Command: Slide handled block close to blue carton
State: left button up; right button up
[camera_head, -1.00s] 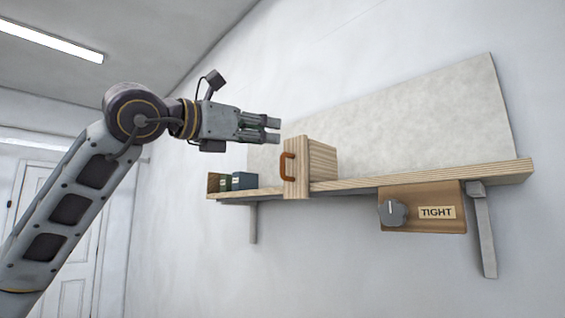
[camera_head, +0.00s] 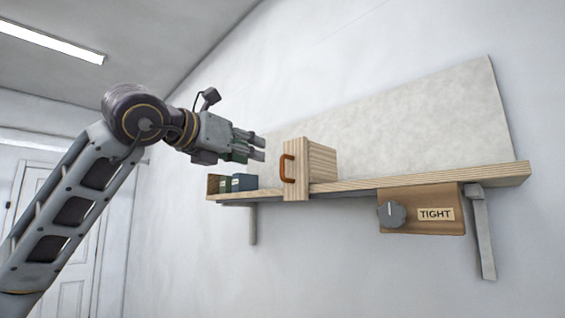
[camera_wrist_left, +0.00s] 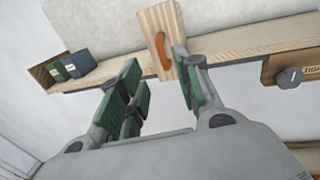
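The handled block (camera_head: 318,163) is a wooden block with an orange-brown handle (camera_head: 287,168) on its front plate. It stands on the wall shelf, right of the blue carton (camera_head: 244,181), with a gap between them. In the left wrist view the block (camera_wrist_left: 155,22) and its handle (camera_wrist_left: 162,50) show ahead of the fingers, and the blue carton (camera_wrist_left: 82,63) is to the left. My left gripper (camera_head: 259,147) is open and empty, in front of the shelf and left of the handle, apart from it. Its green-padded fingers (camera_wrist_left: 160,95) are spread. My right gripper is not in view.
The plywood shelf (camera_head: 420,180) runs along the wall on brackets. A green carton (camera_head: 225,184) and a brown wooden end piece (camera_head: 213,183) stand left of the blue carton. A panel with a grey knob (camera_head: 392,214) and a "TIGHT" label hangs under the shelf.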

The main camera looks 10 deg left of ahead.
aim_at(281, 161)
pick_arm(q)
jog(key=p+x, duration=0.3)
jog(key=x, duration=0.8)
jog(key=shift+w+d+r+p, duration=0.15)
jog(key=shift+w+p, duration=0.15)
jog(key=shift+w, duration=0.05)
jog(key=shift+p+x, duration=0.3)
jog(key=shift+x, duration=0.65)
jog(key=c, duration=0.6)
grip_shut()
